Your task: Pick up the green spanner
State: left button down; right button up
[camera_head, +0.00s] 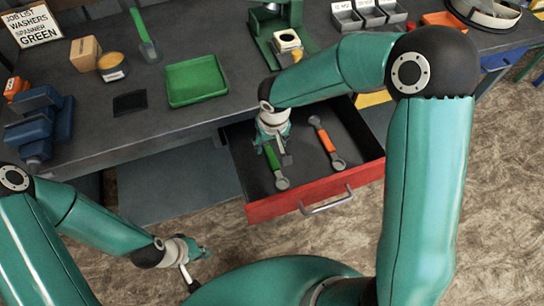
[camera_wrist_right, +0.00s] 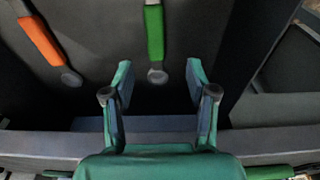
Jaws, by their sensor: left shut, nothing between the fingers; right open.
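The green spanner (camera_head: 273,161) lies in the open red-fronted drawer (camera_head: 348,182), with its green handle and a grey round end showing. In the right wrist view the green spanner (camera_wrist_right: 154,35) points down the picture, its grey end between the fingertips. My right gripper (camera_head: 281,150) is above the drawer and hides the spanner's far part in the head view. In the wrist view the right gripper (camera_wrist_right: 158,80) is open and empty; its height above the spanner is unclear. My left gripper (camera_head: 200,251) is shut and empty, low in front of the bench, away from the drawer.
An orange-handled spanner (camera_head: 322,135) lies in the same drawer, right of the green one; it also shows in the wrist view (camera_wrist_right: 42,40). The drawer walls stand around both. On the bench are a green tray (camera_head: 196,80), a blue vise (camera_head: 38,122) and a sign (camera_head: 33,24).

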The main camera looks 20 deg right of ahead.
aim_at(272, 157)
jog(key=f, duration=0.3)
jog(key=shift+w+f, duration=0.1)
jog(key=shift+w, duration=0.1)
jog(key=shift+w+d+f, duration=0.15)
jog(key=shift+f, duration=1.2)
jog(key=shift+w+d+f, duration=0.15)
jog(key=shift+f, duration=1.15)
grip_shut()
